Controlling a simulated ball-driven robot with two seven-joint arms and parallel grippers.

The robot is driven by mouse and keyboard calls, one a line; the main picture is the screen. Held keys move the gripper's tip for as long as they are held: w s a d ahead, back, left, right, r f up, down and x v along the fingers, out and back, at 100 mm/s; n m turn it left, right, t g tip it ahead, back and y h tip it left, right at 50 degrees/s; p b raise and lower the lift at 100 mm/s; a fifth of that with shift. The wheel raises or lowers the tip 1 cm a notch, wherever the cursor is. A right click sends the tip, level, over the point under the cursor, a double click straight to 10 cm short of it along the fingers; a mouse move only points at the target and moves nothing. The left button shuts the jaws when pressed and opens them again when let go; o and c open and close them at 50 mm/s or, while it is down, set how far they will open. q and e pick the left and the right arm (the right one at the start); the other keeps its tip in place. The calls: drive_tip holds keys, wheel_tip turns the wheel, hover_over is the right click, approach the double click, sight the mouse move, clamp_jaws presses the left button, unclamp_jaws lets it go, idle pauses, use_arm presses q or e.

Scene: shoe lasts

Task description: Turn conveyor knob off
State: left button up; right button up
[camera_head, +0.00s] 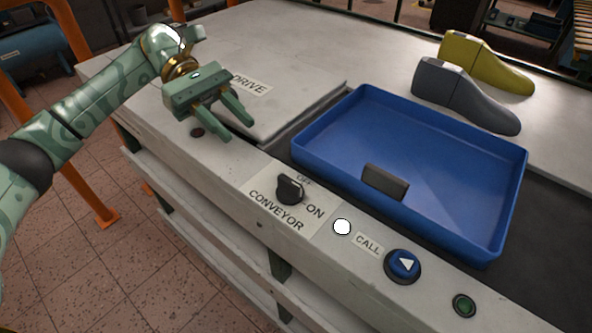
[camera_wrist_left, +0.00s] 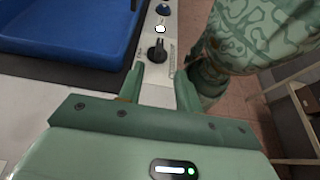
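The black conveyor knob (camera_head: 290,189) sits on a white label marked CONVEYOR, OFF and ON, on the front ledge of the grey machine. Its bar seems to point toward ON, but its mark is too small to be sure. My left gripper (camera_head: 238,131) is open and empty, above the ledge to the upper left of the knob and apart from it. In the left wrist view the knob (camera_wrist_left: 157,48) shows beyond the two open fingers (camera_wrist_left: 160,83), roughly between them. My right gripper is not in view.
A white lamp (camera_head: 342,227), blue call button (camera_head: 403,264) and green button (camera_head: 464,305) line the ledge. Grey (camera_head: 460,93) and yellow (camera_head: 484,62) shoe lasts stand behind.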

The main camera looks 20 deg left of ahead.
sight(293, 182)
use_arm(q)
drive_tip(key=p+x, duration=0.1)
drive_tip(key=x, duration=1.3)
drive_tip(key=shift+s+d, duration=0.1)
drive_tip(key=shift+d, duration=0.15)
clamp_jaws()
